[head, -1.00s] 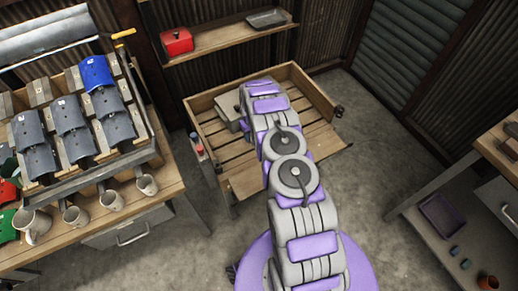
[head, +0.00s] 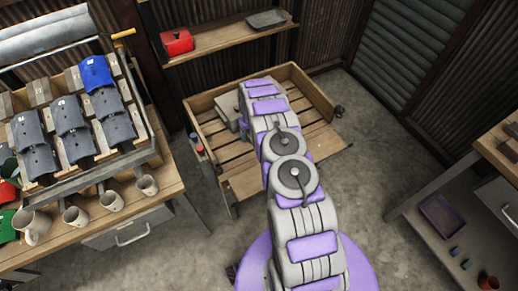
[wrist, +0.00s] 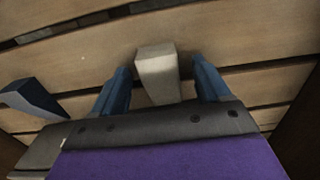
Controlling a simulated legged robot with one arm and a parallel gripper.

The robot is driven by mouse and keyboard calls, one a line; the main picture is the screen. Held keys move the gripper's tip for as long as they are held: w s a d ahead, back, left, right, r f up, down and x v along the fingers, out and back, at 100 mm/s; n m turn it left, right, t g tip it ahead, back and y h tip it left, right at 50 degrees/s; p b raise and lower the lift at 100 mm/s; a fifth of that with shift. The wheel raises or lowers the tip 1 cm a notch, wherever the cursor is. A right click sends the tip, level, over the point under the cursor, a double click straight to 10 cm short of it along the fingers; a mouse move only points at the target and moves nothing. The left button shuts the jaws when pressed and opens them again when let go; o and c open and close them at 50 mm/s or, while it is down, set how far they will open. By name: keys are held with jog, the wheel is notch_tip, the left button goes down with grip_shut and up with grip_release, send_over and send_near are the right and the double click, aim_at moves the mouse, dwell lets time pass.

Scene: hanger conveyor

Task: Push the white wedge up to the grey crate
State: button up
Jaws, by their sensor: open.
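A small off-white wedge (wrist: 158,72) lies on wooden slats in the wrist view. My gripper (wrist: 161,64) is open, with one blue finger on each side of the wedge. Gaps show beside it, and I cannot tell whether anything touches it. In the head view my own arm hides the gripper and the wedge. A grey boxy thing (head: 229,111), perhaps the grey crate, sits on the slatted cart left of my arm. A pale grey surface (wrist: 36,155) at lower left in the wrist view may be part of it.
A dark blue-grey piece (wrist: 36,97) lies left of my gripper. The wooden cart (head: 310,88) has raised sides, and its right slats look clear. A bench (head: 160,200) with mugs stands left; a shelf (head: 232,38) holds a red box (head: 176,40).

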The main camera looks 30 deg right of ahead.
notch_tip(320, 180, up, 17)
jog(key=p, duration=0.3)
jog(key=shift+p, duration=0.3)
